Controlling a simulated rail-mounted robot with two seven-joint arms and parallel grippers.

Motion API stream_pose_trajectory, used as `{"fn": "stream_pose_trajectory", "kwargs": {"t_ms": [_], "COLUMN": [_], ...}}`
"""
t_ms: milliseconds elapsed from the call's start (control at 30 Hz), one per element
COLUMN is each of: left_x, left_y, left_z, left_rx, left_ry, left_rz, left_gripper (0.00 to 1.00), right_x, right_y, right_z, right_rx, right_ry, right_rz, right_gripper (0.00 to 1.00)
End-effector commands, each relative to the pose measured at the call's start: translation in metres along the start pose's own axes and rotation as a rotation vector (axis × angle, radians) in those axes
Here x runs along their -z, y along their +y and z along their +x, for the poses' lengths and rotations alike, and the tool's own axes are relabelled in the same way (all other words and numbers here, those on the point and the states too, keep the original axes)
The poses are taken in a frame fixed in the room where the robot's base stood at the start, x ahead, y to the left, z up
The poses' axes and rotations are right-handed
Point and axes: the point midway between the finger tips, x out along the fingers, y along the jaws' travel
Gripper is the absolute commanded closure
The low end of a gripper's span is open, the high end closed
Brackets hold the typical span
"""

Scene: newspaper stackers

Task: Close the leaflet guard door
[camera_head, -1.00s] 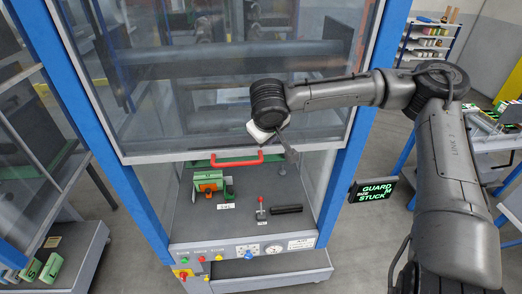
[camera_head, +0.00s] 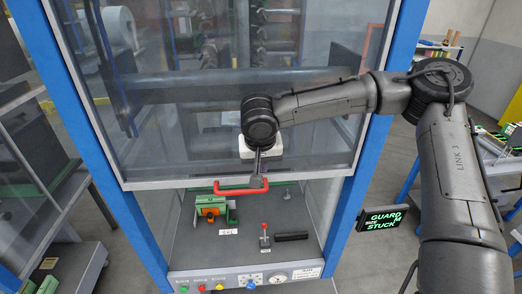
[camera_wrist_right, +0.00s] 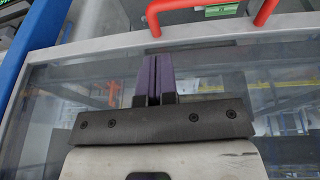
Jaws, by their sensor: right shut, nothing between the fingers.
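The guard door (camera_head: 330,171) is a large clear pane in a grey frame on the blue-posted machine. It stands raised, with an open gap below its bottom edge. A red handle (camera_head: 225,191) is fixed along that edge, and its two ends also show in the wrist view (camera_wrist_right: 265,12). My right gripper (camera_head: 258,181) is in front of the door's lower part, pointing down, and overlaps the handle's right end in the head view. In the wrist view its purple fingers (camera_wrist_right: 154,62) are together and empty, just short of the handle. My left gripper is not in view.
Below the door, a bay holds a green and orange device (camera_head: 210,208), a red-knobbed lever (camera_head: 264,232) and a black bar (camera_head: 291,236). A button panel (camera_head: 210,284) runs along the front.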

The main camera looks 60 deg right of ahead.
Motion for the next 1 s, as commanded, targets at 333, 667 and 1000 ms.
{"fn": "stream_pose_trajectory", "kwargs": {"t_ms": [333, 667, 1000], "left_x": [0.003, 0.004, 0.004], "left_y": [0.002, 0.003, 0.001], "left_z": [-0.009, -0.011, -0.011], "left_rx": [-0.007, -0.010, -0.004], "left_ry": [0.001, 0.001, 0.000], "left_rz": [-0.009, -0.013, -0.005], "left_gripper": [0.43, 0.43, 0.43], "right_x": [-0.008, -0.011, -0.011], "right_y": [0.004, 0.005, 0.007], "right_z": [0.045, 0.057, 0.058], "right_rx": [-0.001, 0.000, 0.000], "right_ry": [-0.002, 0.001, 0.001], "right_rz": [-0.001, 0.000, 0.003], "right_gripper": [1.00, 1.00, 1.00]}}
